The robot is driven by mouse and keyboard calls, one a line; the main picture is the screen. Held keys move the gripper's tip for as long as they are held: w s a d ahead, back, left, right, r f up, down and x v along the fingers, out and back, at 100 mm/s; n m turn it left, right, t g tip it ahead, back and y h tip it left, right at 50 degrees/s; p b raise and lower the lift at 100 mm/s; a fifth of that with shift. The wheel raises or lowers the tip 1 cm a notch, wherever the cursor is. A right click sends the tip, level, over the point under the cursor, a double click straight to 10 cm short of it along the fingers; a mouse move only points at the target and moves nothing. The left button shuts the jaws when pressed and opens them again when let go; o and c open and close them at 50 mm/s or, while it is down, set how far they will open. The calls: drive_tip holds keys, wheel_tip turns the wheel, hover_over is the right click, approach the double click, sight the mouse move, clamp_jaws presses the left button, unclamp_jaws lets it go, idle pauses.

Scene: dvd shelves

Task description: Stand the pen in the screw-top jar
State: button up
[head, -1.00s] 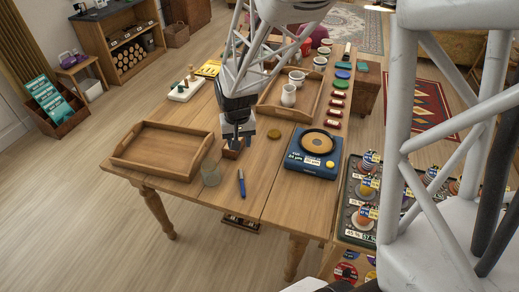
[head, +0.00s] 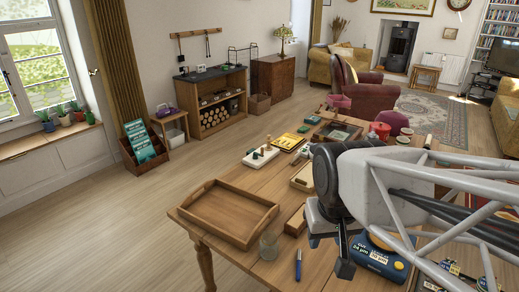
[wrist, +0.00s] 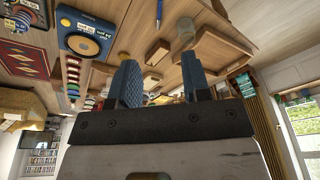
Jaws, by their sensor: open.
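The pen (head: 298,265) is blue and lies on the wooden table near its front edge; it also shows in the wrist view (wrist: 158,14). The clear glass jar (head: 269,245) stands upright just left of the pen, with no lid on it and apparently empty. It also shows in the wrist view (wrist: 186,32). My gripper (head: 331,256) is open and empty, to the right of the pen and apart from it. In the wrist view its two blue pads (wrist: 158,65) are spread with nothing between them.
A wooden tray (head: 205,232) lies left of the jar. A small wooden box (head: 295,222) sits behind it. A blue scale-like device (head: 378,262) is right of my gripper, partly hidden by my arm. Bare table lies around the pen.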

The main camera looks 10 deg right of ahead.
drive_tip(key=shift+s+a+r, duration=0.1)
drive_tip(key=shift+s+r, duration=0.1)
drive_tip(key=shift+s, duration=0.4)
drive_tip(key=shift+s+r, duration=0.15)
drive_tip(key=shift+s, duration=0.45)
drive_tip(key=shift+o, duration=0.2)
drive_tip(key=m+g, duration=0.3)
hover_over(297, 266)
wheel_tip(297, 266, down, 29)
drive_tip(key=shift+w+a+f+h, duration=0.15)
drive_tip(key=shift+f+h, duration=0.05)
drive_tip(key=shift+h, duration=0.1)
drive_tip(key=shift+f, duration=1.3)
